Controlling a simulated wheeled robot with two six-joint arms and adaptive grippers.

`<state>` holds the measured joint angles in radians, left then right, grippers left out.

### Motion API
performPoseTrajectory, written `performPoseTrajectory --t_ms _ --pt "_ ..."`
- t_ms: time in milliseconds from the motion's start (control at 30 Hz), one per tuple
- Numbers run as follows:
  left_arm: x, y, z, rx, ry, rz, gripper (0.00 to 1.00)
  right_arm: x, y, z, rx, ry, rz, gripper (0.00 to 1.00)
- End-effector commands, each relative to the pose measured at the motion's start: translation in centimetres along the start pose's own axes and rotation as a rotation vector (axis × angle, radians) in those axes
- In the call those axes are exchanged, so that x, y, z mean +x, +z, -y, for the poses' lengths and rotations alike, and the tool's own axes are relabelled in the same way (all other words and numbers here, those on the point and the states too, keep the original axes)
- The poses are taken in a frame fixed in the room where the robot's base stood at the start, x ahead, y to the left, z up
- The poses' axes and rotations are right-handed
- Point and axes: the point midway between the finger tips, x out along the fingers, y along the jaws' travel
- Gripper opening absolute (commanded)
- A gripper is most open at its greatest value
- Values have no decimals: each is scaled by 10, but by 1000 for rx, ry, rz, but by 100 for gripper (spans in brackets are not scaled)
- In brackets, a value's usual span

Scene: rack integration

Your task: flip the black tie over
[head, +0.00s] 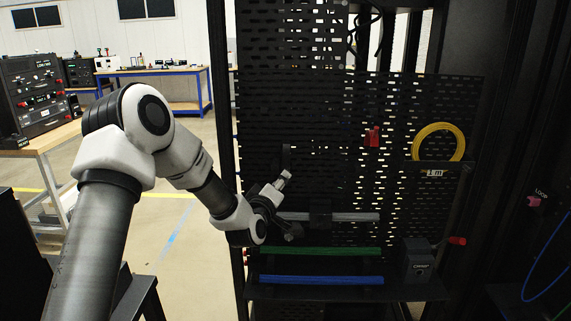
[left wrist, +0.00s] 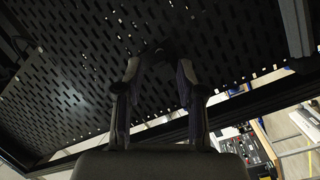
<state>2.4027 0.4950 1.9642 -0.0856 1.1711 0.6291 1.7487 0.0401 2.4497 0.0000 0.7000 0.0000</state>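My left gripper (head: 289,206) is in front of the perforated black panel, at the left end of a grey bar (head: 352,217). In the left wrist view its two fingers (left wrist: 158,65) stand apart. A small dark shape (left wrist: 160,50) shows near the fingertips; I cannot tell whether they touch it. A dark band (head: 320,217) crosses the grey bar just right of the gripper and looks like the black tie. A short dark upright piece (head: 286,157) shows above the gripper; I cannot tell what it is. My right gripper is not in view.
A green bar (head: 325,251) and a blue bar (head: 320,280) lie below the grey bar. A yellow cable coil (head: 438,127) and a red part (head: 374,136) are on the perforated panel (head: 300,100). A black box (head: 417,260) stands at the shelf's right.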

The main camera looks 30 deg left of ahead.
Motion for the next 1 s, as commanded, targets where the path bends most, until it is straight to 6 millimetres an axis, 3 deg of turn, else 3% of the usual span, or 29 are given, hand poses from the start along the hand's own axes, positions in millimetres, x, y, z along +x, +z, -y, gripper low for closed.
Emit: performPoseTrajectory --t_ms 100,233,533,633,667,1000 --pt "24 -1 -2 4 0 1 38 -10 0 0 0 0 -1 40" --pt "43 0 -1 3 -1 1 38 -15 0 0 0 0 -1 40" --pt "49 1 1 2 -2 2 38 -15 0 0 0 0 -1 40" --pt "49 1 0 2 -2 3 3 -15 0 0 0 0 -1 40" --pt "49 1 0 2 -2 3 0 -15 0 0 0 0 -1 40" --pt "48 0 -2 -2 -11 9 0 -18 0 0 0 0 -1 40"
